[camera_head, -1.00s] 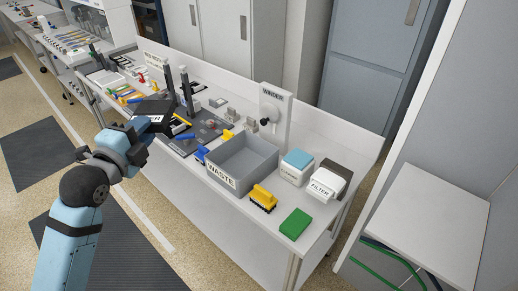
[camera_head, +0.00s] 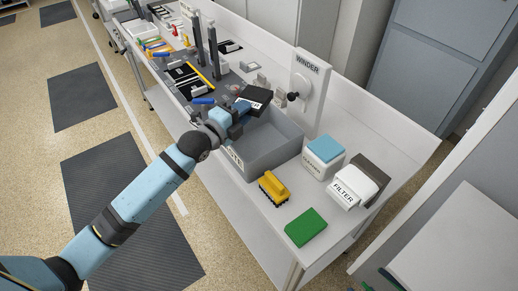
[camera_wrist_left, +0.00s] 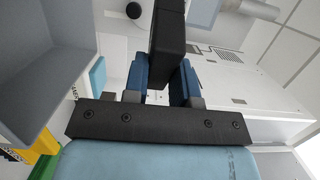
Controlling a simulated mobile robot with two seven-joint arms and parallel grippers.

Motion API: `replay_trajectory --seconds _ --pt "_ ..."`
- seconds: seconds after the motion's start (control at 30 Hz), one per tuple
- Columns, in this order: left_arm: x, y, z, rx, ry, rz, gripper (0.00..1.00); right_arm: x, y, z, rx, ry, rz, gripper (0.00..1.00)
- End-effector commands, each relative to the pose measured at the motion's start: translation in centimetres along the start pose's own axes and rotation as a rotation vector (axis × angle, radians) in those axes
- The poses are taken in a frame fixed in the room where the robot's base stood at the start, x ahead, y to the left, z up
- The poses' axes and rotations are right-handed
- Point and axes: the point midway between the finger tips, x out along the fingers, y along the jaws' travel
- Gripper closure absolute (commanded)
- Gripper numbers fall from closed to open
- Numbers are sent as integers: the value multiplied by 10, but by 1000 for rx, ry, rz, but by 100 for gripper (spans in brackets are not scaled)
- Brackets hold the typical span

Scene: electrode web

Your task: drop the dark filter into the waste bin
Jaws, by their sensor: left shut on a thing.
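The dark filter (camera_head: 255,97) is a black block with a white label. My left gripper (camera_head: 241,108) is shut on it. In the left wrist view the filter (camera_wrist_left: 168,32) stands between the blue fingers (camera_wrist_left: 166,80). The waste bin (camera_head: 284,151) is an open grey box on the bench, its label partly hidden by my left arm. In the head view the filter overlaps the bin's far left corner, held above bench level. In the left wrist view the bin (camera_wrist_left: 35,75) lies left of the fingers. My right gripper is not in view.
A yellow brush (camera_head: 273,187) and a green block (camera_head: 305,227) lie in front of the bin. A white box with a blue top (camera_head: 323,156) and a filter box (camera_head: 352,187) stand right of it. The winder (camera_head: 307,85) is behind. Upright posts (camera_head: 213,52) stand left.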

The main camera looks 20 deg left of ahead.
Motion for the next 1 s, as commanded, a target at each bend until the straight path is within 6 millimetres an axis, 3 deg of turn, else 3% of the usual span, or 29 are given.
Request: replay_trajectory --seconds 0.43,0.9,0.93,1.0 --pt "0 51 0 -1 1 -3 100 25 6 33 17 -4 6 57" --pt "0 58 0 0 1 -2 100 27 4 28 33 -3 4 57" --pt "0 58 0 0 1 -2 70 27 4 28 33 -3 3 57" --pt "0 58 0 0 1 -2 54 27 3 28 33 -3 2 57"
